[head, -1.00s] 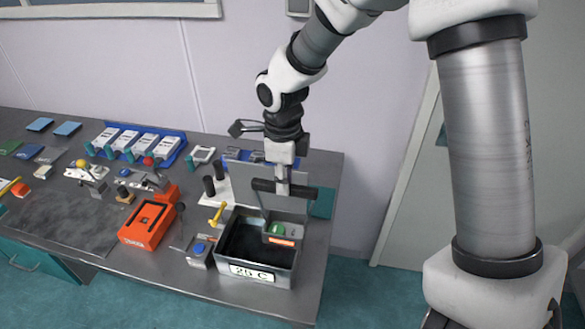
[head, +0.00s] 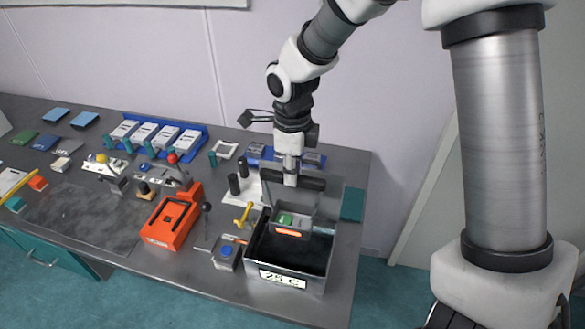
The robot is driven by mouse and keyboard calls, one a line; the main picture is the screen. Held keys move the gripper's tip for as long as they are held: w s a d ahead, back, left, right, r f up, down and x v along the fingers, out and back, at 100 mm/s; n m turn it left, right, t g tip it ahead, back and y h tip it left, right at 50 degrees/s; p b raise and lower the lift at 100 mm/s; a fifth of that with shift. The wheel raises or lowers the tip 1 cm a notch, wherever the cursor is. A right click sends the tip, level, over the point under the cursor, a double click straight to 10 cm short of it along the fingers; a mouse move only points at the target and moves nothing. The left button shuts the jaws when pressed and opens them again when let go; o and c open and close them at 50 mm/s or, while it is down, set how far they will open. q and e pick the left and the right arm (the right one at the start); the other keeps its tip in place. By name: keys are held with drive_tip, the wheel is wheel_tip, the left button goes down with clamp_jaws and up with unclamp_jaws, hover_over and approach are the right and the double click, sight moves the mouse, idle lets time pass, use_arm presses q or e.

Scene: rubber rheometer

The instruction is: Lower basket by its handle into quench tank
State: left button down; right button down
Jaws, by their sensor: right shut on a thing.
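My right gripper (head: 291,180) points down and is shut on the dark horizontal handle (head: 314,184) of the basket. The basket (head: 303,224) is small and grey, with a green piece in it and an orange label on its front. It hangs below the handle over the rear part of the quench tank's opening. The quench tank (head: 315,285) is a grey open box with a dark inside and a "25 C" label. I cannot tell whether the basket's bottom is below the rim or touches the back wall. My left gripper is not in view.
A grey upright panel (head: 331,196) stands behind the tank. A yellow tool (head: 244,214), a blue-button box (head: 226,253) and an orange device (head: 171,222) sit left of it. Two dark posts (head: 238,178) stand close behind. The table edge is in front.

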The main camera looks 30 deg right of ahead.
sight(292, 224)
wheel_tip(292, 224, down, 15)
drive_tip(key=b, duration=1.1)
drive_tip(key=shift+w+f, duration=0.1)
drive_tip(key=shift+f, duration=0.1)
drive_tip(key=shift+f+b, duration=0.55)
drive_tip(key=shift+f, duration=0.1)
idle(0.3)
drive_tip(key=c, duration=1)
unclamp_jaws()
drive_tip(key=shift+o, duration=0.2)
wheel_tip(292, 224, up, 12)
drive_tip(key=shift+r, duration=0.1)
